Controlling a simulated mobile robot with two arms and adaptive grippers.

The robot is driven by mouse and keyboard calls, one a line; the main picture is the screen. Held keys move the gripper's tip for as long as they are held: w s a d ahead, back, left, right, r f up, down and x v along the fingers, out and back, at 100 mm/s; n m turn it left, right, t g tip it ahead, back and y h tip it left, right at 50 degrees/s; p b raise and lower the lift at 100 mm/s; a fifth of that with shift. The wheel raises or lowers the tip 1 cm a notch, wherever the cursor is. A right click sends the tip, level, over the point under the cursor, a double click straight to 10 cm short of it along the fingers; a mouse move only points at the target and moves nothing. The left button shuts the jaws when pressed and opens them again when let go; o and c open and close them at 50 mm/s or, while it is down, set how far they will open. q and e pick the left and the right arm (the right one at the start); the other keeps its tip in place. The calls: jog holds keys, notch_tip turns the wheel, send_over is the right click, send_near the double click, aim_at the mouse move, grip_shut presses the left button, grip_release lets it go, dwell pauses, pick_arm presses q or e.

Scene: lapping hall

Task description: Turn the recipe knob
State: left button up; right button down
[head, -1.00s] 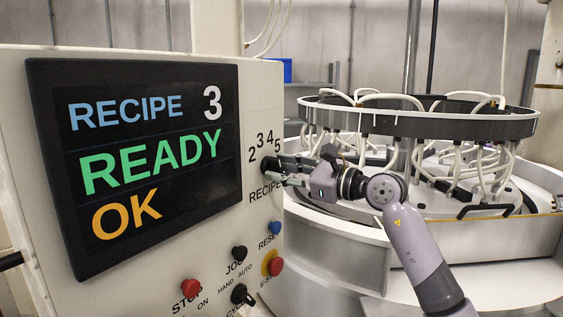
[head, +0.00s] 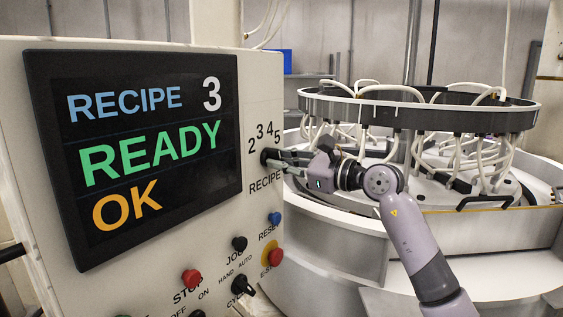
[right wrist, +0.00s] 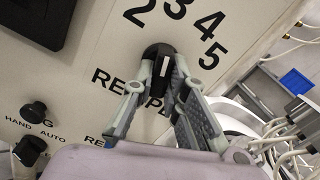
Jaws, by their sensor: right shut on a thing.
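The recipe knob (right wrist: 160,60) is a black knob with a white pointer line, set on the cream panel among the numbers 2 to 5. In the right wrist view its pointer runs nearly upright, toward the gap between 2 and 3. My right gripper (head: 275,157) is shut on the knob from the right side; it also shows in the right wrist view (right wrist: 162,85), with a finger on each side. The screen (head: 145,145) reads RECIPE 3, READY, OK. My left gripper is not in view.
Below the knob are a blue reset button (head: 275,218), a black jog button (head: 239,243), a red emergency stop (head: 275,257), a black cycle switch (head: 242,290) and a red stop button (head: 192,277). The round lapping machine (head: 420,115) with white hoses stands behind my right arm.

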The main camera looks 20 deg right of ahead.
jog(key=shift+w+n+b, duration=0.1)
jog(key=shift+n+b, duration=3.8)
jog(key=shift+b, duration=0.15)
jog(key=c, duration=1.6)
grip_release()
jog(key=shift+r, duration=0.1)
jog(key=shift+d, duration=0.15)
jog(key=v, duration=1.2)
